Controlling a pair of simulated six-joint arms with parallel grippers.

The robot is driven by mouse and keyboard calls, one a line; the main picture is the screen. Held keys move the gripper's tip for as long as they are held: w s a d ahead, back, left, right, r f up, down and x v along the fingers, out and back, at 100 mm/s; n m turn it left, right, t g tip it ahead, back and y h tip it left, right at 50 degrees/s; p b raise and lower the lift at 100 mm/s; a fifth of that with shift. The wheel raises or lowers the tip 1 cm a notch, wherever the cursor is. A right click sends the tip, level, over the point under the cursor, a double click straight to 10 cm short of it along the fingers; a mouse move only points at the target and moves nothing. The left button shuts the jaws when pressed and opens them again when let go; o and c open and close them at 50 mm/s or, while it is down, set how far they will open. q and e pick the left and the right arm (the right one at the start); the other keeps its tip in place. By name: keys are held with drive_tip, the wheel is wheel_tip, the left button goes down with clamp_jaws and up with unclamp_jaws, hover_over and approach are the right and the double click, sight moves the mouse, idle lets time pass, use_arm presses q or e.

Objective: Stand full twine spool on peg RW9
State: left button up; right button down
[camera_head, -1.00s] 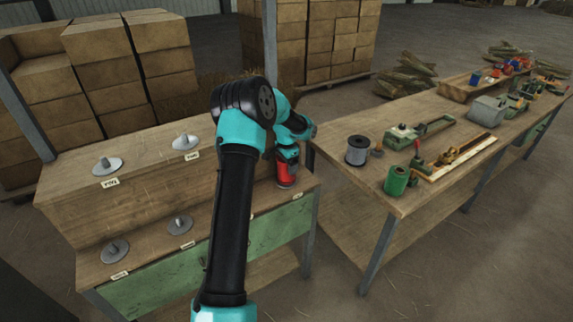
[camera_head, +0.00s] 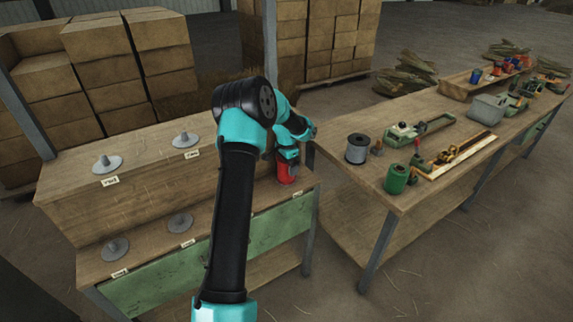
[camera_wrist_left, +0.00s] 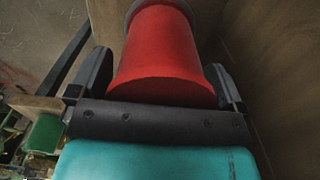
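A red twine spool (camera_head: 287,173) is at the right end of the stepped wooden peg rack (camera_head: 130,195). My left gripper (camera_head: 288,160) is shut on it. In the left wrist view the red spool (camera_wrist_left: 162,55) fills the space between the two dark fingers, with a grey rim at its far end. Grey discs with short pegs stand on the rack: two on the upper step (camera_head: 107,164) (camera_head: 185,140), two on the lower step (camera_head: 115,249) (camera_head: 180,222). Their small labels cannot be read, so I cannot tell which is RW9. My left arm hides the rack's middle right. The right gripper is not in view.
The workbench (camera_head: 345,190) at right carries a grey spool (camera_head: 357,149), a green spool (camera_head: 397,179), tools and a grey bin (camera_head: 488,109). A metal post (camera_head: 269,40) stands behind my arm. Stacked bales (camera_head: 100,65) stand behind the rack.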

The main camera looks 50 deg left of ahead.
use_arm(q)
drive_tip(key=shift+r, duration=0.1)
drive_tip(key=shift+r, duration=4.3)
drive_tip(key=shift+w+a+r, duration=0.1)
drive_tip(key=shift+r, duration=0.6)
drive_tip(key=shift+w+a+r, duration=0.1)
drive_tip(key=shift+r, duration=0.55)
drive_tip(key=f, duration=0.5)
drive_tip(key=shift+d, duration=0.2)
drive_tip(key=shift+s+f, duration=0.15)
drive_tip(key=shift+f, duration=0.5)
